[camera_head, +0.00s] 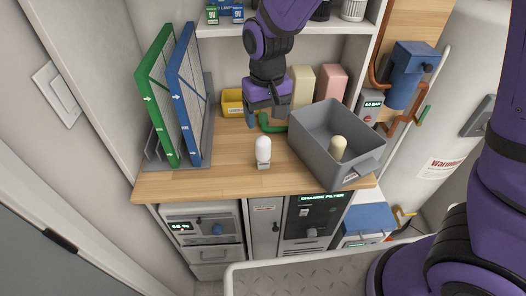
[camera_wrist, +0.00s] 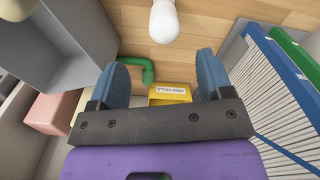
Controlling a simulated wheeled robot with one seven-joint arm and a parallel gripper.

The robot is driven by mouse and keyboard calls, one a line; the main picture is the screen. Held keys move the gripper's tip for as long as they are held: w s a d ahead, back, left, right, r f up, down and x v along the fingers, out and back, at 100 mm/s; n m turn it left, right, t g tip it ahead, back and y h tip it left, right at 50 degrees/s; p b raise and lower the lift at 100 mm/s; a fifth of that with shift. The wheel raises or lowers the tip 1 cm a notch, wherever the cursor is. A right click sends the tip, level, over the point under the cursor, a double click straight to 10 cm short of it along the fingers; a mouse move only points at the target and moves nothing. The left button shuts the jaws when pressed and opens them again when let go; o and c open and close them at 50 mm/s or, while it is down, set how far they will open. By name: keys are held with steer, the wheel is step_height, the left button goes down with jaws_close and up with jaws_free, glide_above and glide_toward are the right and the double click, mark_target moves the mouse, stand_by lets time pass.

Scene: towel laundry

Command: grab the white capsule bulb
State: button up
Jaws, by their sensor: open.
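The white capsule bulb (camera_head: 263,150) stands upright on the wooden counter, in a small grey base. In the wrist view the white bulb (camera_wrist: 164,20) is at the top middle, beyond my fingertips and apart from them. My gripper (camera_head: 262,119) is above the counter, behind the bulb in the head view. In the wrist view my gripper (camera_wrist: 161,70) has its two blue fingers spread apart with nothing between them.
A grey bin (camera_head: 308,152) holding a cream capsule (camera_head: 338,147) stands right of the bulb. Green and blue filters (camera_head: 187,100) stand at the left. A yellow box (camera_head: 232,104) and a green pipe piece (camera_head: 271,124) lie behind. The counter left of the bulb is clear.

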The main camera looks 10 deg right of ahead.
mark_target(263, 148)
steer(key=shift+a+f, duration=0.3)
steer(key=shift+f, duration=0.15)
step_height(263, 148, down, 11)
steer(key=shift+w+r, duration=0.15)
steer(key=c, duration=1)
